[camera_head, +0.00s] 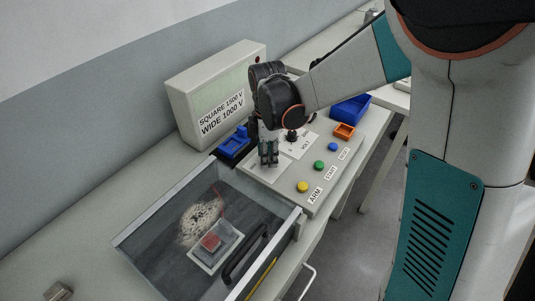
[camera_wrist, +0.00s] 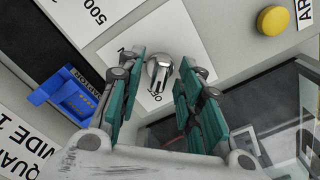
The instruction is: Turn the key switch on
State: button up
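The key switch (camera_wrist: 161,68) is a round silver knob with a raised grip, set on a white label (camera_wrist: 147,95) in the wrist view. My gripper (camera_wrist: 161,66) has its two teal fingers apart, one on each side of the switch. A gap shows between each finger and the switch, so it is open and empty. In the head view my gripper (camera_head: 268,155) points down at the left part of the sloped control panel (camera_head: 325,187). The switch is hidden behind the fingers there.
The panel carries a yellow button (camera_head: 303,187), a green button (camera_head: 319,165), a blue button (camera_head: 333,147) and a black knob (camera_head: 291,136). A blue connector (camera_head: 233,143) stands left of my gripper. A clear-lidded box (camera_head: 130,240) lies in front; a display (camera_head: 190,115) stands behind.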

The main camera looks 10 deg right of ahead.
grip_shut()
jog(key=shift+m, duration=0.3)
jog(key=m, duration=0.3)
jog(key=shift+m+p, duration=0.35)
jog(key=shift+m, duration=0.05)
jog(key=m, duration=0.4)
jog(key=shift+m+p, duration=0.3)
jog(key=m, duration=0.8)
jog(key=shift+m+p, duration=0.3)
jog(key=shift+m, duration=0.3)
